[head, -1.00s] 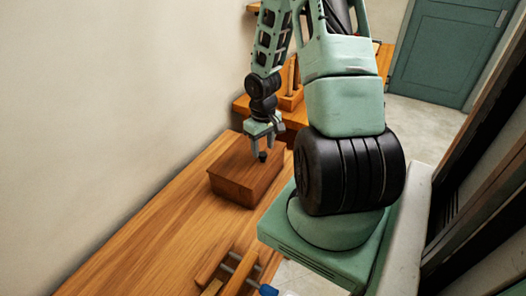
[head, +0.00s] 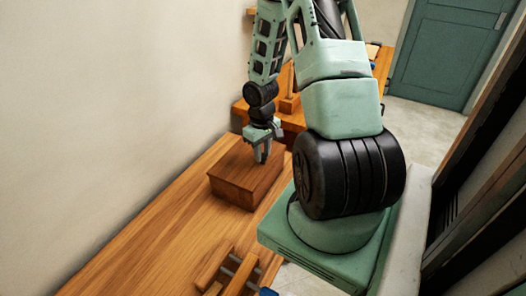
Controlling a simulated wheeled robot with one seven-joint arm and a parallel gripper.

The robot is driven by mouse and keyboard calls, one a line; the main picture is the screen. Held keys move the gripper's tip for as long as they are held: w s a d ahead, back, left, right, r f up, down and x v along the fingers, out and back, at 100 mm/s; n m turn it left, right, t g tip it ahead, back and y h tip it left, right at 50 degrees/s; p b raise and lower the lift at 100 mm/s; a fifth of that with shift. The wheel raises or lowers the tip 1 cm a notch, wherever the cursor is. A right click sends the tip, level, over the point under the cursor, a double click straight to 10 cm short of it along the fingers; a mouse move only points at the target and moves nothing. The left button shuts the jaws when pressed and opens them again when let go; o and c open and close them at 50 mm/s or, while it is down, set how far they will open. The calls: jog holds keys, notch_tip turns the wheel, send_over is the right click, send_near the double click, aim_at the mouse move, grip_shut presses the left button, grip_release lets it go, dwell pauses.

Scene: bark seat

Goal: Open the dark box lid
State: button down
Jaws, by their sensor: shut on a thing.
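The dark box (head: 232,190) is a brown wooden box on the wooden bench, and its lid (head: 232,165) lies flat on top, with no gap that I can make out. My gripper (head: 262,160) points down at the far right part of the lid. Its fingers are close together and shut on the lid at that spot. The exact part they grip is too small and partly hidden by the fingers.
The bench (head: 150,235) is clear to the left and front of the box. A wooden rack-like item (head: 228,272) sits at the near edge. A wall (head: 110,100) runs along the left. A second wooden table (head: 290,118) stands behind.

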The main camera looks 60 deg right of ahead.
aim_at(249, 158)
jog(key=w+r+g+p, duration=0.2)
jog(key=w+r, duration=0.2)
jog(key=w, duration=0.3)
jog(key=w+a+r+g+p, duration=0.1)
jog(key=w+r+g+p, duration=0.1)
jog(key=w, duration=0.6)
notch_tip(249, 158, up, 2)
jog(key=shift+w+a+r+p, duration=0.25)
jog(key=shift+p, duration=0.6)
jog(key=c, duration=2)
grip_release()
jog(key=shift+w, duration=0.1)
jog(key=o, duration=0.5)
jog(key=shift+a+r, duration=0.1)
jog(key=o, duration=0.4)
jog(key=shift+r, duration=0.1)
jog(key=shift+c, duration=0.2)
jog(key=shift+d, duration=0.2)
jog(key=b+v, duration=0.2)
jog(key=v, duration=1)
jog(key=shift+a+b, duration=0.25)
jog(key=shift+b, duration=0.15)
jog(key=shift+w, duration=0.1)
